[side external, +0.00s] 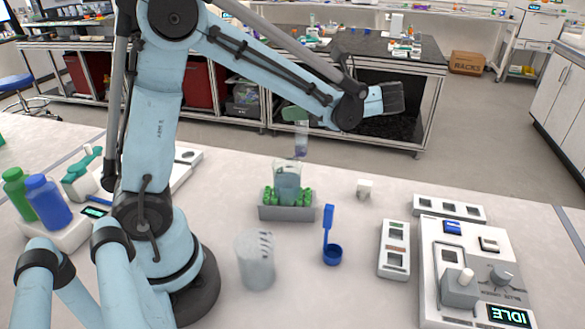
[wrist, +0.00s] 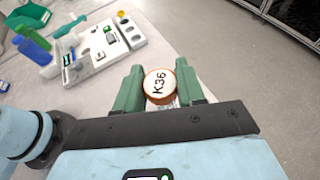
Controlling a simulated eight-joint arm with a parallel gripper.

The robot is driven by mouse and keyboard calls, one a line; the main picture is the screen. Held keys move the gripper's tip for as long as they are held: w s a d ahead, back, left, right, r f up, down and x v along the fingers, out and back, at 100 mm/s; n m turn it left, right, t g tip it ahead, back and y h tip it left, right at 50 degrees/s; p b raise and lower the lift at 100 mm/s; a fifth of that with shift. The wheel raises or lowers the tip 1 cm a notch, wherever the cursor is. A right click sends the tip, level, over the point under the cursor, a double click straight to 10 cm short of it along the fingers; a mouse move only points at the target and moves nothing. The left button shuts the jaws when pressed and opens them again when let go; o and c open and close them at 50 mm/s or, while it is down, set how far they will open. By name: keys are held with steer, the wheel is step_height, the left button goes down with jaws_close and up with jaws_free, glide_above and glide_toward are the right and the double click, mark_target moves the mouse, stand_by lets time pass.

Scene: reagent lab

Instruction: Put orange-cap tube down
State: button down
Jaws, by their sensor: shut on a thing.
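My gripper (side external: 297,116) is raised over the bench, with green fingers shut on the orange-cap tube (side external: 301,140). In the side view the tube is clear, hangs roughly upright, and its cap is hidden by the fingers.
A frosted cup (side external: 256,262), blue scoop (side external: 331,252), small white block (side external: 364,188), white slotted tray (side external: 395,250) and IDLE-display device (side external: 475,270) stand nearby. Bare bench lies between them.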

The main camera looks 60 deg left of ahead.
steer(key=w+a+f+m+t, duration=0.1)
steer(key=a+f, duration=0.7)
steer(key=f, duration=0.3)
steer(key=shift+a+y, duration=0.15)
steer(key=shift+y, duration=0.15)
steer(key=shift+w+f, duration=0.1)
steer(key=c, duration=0.7)
jaws_free()
steer(key=v, duration=1.2)
steer(key=shift+r, duration=0.25)
